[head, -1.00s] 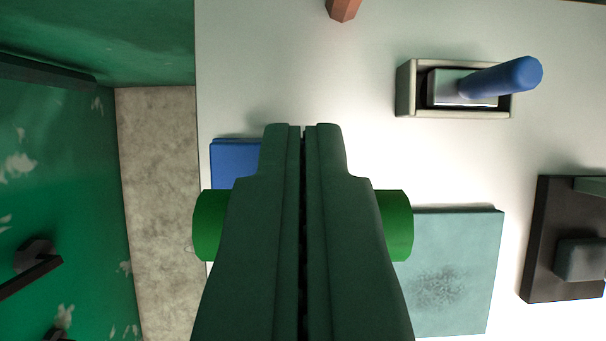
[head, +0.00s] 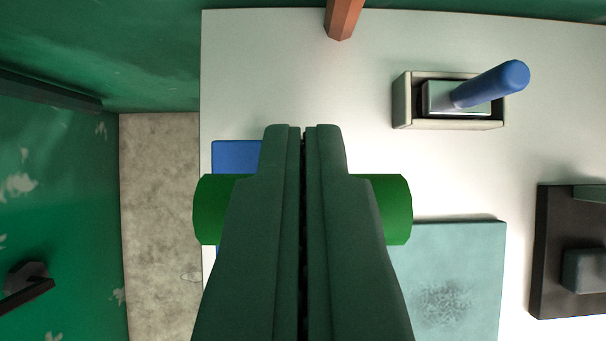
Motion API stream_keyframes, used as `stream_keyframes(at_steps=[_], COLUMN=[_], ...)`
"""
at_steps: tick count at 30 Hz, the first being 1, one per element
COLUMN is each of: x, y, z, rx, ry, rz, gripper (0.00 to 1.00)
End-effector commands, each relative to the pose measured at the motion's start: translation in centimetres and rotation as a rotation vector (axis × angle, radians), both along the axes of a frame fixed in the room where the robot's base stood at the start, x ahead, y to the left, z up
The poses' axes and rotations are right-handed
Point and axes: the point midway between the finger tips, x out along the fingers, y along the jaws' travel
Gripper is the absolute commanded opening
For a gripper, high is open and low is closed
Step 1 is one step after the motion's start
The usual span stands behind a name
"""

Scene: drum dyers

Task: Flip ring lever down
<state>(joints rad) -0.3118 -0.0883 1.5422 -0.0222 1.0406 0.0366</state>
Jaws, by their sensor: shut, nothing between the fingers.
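No ring shape shows, so I cannot tell which part is the ring lever. A bright green cylinder (head: 383,210) lies crosswise behind my gripper (head: 303,130) and sticks out on both sides; its middle is hidden. I cannot tell whether my gripper touches it. My gripper is shut and empty, pointing up the picture over the white panel. A lever with a blue handle (head: 500,84) sits in a pale grey housing (head: 402,105) at the upper right, its handle leaning right and slightly up. My gripper is left of it and apart from it.
A blue plate (head: 234,155) is partly hidden behind my gripper. A teal plate (head: 470,250) is at the lower right, beside a dark box (head: 550,230). An orange-brown post (head: 343,18) is at the top. A dark bracket (head: 28,283) stands on the green surface at left.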

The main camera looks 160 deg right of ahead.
Motion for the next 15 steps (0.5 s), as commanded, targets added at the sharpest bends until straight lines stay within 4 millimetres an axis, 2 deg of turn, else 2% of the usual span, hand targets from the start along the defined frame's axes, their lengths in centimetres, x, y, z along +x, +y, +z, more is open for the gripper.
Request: stream_keyframes(at_steps=[15], x=[-5.7], y=[-1.6], z=[-0.5], rx=[0.086], ry=[-0.296], rz=[0.001], gripper=[0.00])
